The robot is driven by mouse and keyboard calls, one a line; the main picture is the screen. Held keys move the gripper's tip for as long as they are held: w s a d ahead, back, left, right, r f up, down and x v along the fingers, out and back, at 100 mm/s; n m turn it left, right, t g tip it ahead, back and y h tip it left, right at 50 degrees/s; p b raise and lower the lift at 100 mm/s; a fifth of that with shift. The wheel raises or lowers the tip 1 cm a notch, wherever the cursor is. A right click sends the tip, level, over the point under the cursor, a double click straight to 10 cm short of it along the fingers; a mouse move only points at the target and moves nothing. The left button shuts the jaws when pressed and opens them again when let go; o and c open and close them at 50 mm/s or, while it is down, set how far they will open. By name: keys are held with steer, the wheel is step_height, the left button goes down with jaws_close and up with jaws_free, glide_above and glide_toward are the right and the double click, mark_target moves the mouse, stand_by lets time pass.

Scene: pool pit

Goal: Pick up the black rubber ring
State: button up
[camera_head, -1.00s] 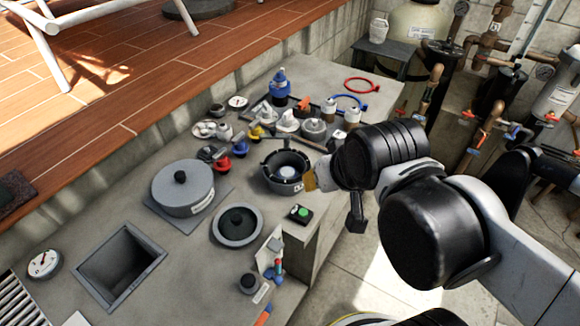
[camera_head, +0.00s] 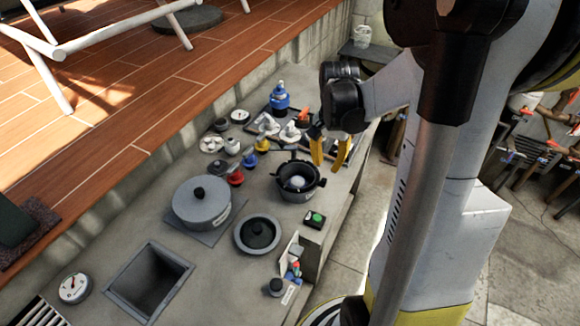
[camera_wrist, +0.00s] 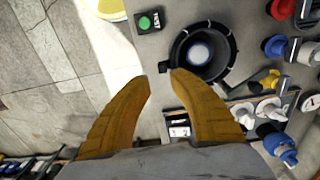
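A black round housing (camera_head: 299,194) with a thick black rim and a pale dome inside stands on the grey counter. It also shows in the wrist view (camera_wrist: 181,48). I cannot tell whether its rim is a separate rubber ring; no loose black ring shows clearly. My gripper (camera_head: 329,164) has yellow fingers pointing down, above and just right of the housing in the head view. In the wrist view my gripper (camera_wrist: 161,80) is open and empty, its fingertips apart, with the housing beyond the right fingertip.
Valves and fittings, including a blue-topped one (camera_head: 280,97), crowd the counter behind. A grey lidded pot (camera_head: 202,210), a round lid (camera_head: 258,252), a green-button box (camera_head: 315,219) and a square opening (camera_head: 118,273) are nearer. The floor lies right of the counter edge.

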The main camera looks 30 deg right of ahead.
mark_target(324, 180)
steer(key=f+b, duration=0.1)
steer(key=f, duration=0.4)
steer(key=f+b, duration=0.1)
steer(key=f, duration=0.2)
steer(key=shift+w+d+f+b, duration=0.1)
steer(key=shift+w+f+b, duration=0.05)
steer(key=shift+w+b, duration=0.15)
jaws_close()
